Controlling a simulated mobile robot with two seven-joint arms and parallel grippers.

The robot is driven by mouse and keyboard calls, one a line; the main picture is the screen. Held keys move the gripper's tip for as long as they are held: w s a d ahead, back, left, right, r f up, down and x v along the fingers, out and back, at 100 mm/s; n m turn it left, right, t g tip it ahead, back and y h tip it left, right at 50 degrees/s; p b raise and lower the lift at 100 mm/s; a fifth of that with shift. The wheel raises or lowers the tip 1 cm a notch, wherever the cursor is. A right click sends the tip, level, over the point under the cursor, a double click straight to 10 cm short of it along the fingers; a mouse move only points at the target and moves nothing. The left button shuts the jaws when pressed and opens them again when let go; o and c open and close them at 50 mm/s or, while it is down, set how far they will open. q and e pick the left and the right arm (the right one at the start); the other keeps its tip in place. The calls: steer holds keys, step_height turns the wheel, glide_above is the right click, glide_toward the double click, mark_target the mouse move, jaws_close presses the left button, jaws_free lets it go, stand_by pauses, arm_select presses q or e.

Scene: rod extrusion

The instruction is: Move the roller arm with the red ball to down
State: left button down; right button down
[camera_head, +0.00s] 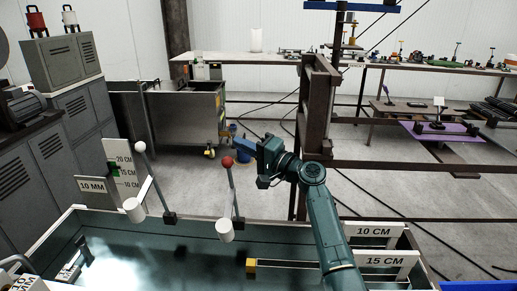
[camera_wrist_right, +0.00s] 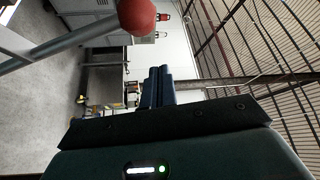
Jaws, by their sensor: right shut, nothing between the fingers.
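The red ball (camera_wrist_right: 137,16) also shows large at the top of the right wrist view, beside the fingers. My right gripper (camera_head: 238,139) is shut and empty, just above and right of the red ball. Its fingers (camera_wrist_right: 157,86) lie together in the wrist view, apart from the ball. A second roller arm with a white ball (camera_head: 139,147) stands to the left. My left gripper is not in view.
The trough (camera_head: 180,240) has signs reading 10 CM (camera_head: 374,231) and 15 CM (camera_head: 385,261) at the right. A brown steel post (camera_head: 318,100) stands behind my right arm. Grey cabinets (camera_head: 75,100) stand at the left. Open floor lies behind the trough.

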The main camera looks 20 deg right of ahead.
arm_select(q)
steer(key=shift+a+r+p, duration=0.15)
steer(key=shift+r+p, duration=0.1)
steer(key=shift+p, duration=0.25)
arm_select(e)
steer(key=s+a, duration=0.1)
steer(key=s+f, duration=0.1)
steer(key=s, duration=0.1)
steer(key=shift+a+f, duration=0.15)
steer(key=shift+a, duration=0.25)
